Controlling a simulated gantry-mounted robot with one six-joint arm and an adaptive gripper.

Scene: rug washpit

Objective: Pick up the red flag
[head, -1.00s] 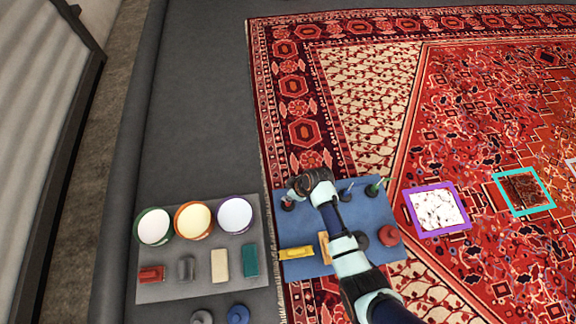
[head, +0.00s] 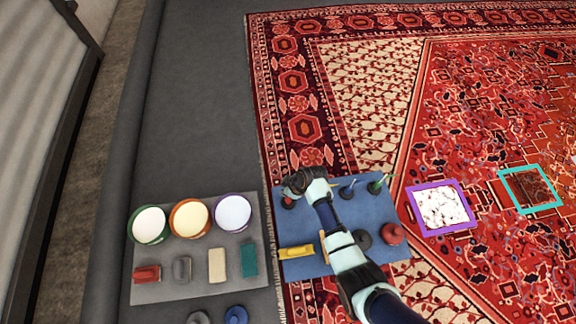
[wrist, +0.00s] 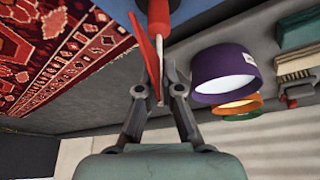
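The red flag (wrist: 147,47) is close up in the wrist view, a red cloth on a thin pole above a thick red handle (wrist: 158,14). My gripper (wrist: 158,90) is open, with one finger on each side of the pole and cloth edge. Gaps appear between the fingers and the pole, though exact contact is hard to tell. In the head view my gripper (head: 291,190) is over the left back corner of the blue mat (head: 312,215) and mostly hides the flag there; a bit of red and a dark base show below it.
A yellow tool (head: 296,252) and a red round item (head: 391,235) lie nearer. Bowls, including a purple one (wrist: 225,75), stand on the grey mat (head: 160,293) at left.

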